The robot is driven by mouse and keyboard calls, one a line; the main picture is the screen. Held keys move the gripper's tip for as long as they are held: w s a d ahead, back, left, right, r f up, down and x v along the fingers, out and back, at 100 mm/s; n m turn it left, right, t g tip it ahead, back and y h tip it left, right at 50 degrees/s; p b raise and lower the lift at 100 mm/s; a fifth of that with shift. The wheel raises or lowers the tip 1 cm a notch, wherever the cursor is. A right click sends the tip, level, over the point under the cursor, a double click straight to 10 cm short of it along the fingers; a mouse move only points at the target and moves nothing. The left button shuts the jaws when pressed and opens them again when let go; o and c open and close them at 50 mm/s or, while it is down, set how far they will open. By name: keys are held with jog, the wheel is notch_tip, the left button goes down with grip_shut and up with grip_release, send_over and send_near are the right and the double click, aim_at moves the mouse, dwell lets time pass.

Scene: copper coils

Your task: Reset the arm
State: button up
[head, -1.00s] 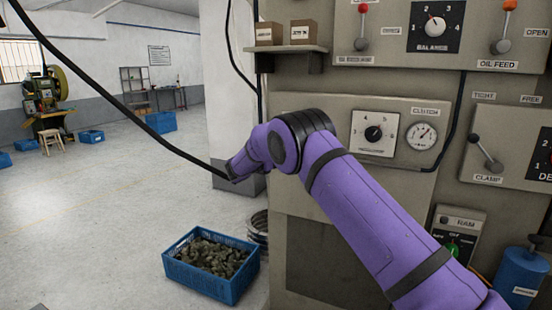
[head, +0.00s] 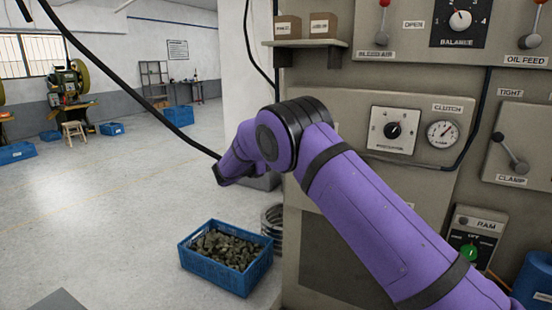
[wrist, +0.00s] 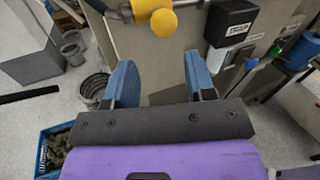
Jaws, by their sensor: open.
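My purple arm (head: 365,215) reaches up and to the left across the front of the machine panel in the head view. In the wrist view my gripper (wrist: 160,85) shows two blue fingers standing wide apart with nothing between them. The machine's grey side lies beyond the fingers. A yellow knob (wrist: 164,22) on a metal rod shows just past the fingertips; I cannot tell whether anything touches it. The fingers cannot be made out in the head view.
A blue crate (head: 205,276) of dark scrap stands on the floor beside metal coils (head: 272,226). A black cable hangs near my arm. Open floor lies left.

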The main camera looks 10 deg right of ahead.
jog(key=s+d+r+m+g+y, duration=0.2)
jog(key=s+d+r+m+g, duration=0.4)
jog(key=s+d+r, duration=0.45)
jog(key=s+d+r+m+y, duration=0.3)
jog(key=s+d+m, duration=0.15)
jog(key=s, duration=0.25)
jog(key=s+d+r+m+y, duration=0.25)
jog(key=s+d+r, duration=0.2)
jog(key=s, duration=0.35)
jog(key=s+f+m+y, duration=0.1)
jog(key=s+m+y, duration=0.2)
jog(key=s, duration=1.3)
jog(key=s+f+m+t+y, duration=0.1)
jog(key=s+m+y, duration=0.3)
jog(key=s+m, duration=0.6)
jog(key=s+f, duration=0.1)
jog(key=s, duration=0.5)
jog(key=shift+s+a+f+t, duration=0.25)
jog(key=shift+s+t, duration=0.05)
jog(key=shift+s, duration=0.05)
jog(key=shift+y, duration=0.25)
